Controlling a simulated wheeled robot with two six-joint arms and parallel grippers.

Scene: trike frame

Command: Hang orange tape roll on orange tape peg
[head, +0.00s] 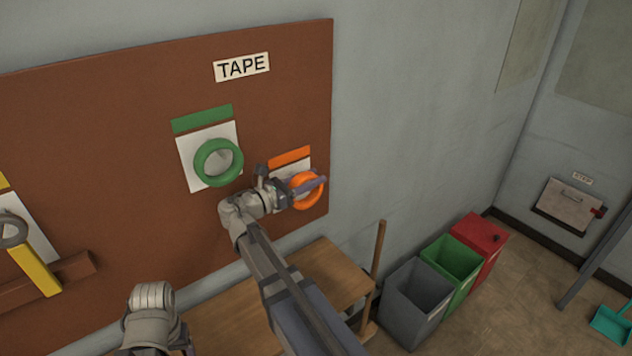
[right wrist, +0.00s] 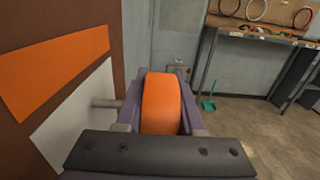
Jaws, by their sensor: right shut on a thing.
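The orange tape roll (head: 300,203) is held in my right gripper (head: 310,188) in front of the board, by the orange-marked panel. In the right wrist view the roll (right wrist: 160,103) is edge-on between the purple fingers, which are shut on it. The orange tape peg (right wrist: 105,102) is a short grey rod standing out from the white panel, left of the roll. Its end reaches the left finger; whether it enters the roll's hole is hidden. In the head view my gripper and the roll hide the peg. My left gripper does not show; only part of that arm does.
A green roll (head: 218,162) is on the brown board (head: 120,130) to the left, below the TAPE sign (head: 241,67). A wooden bench (head: 325,275) is below. Grey, green and red bins (head: 415,300) stand on the floor to the right.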

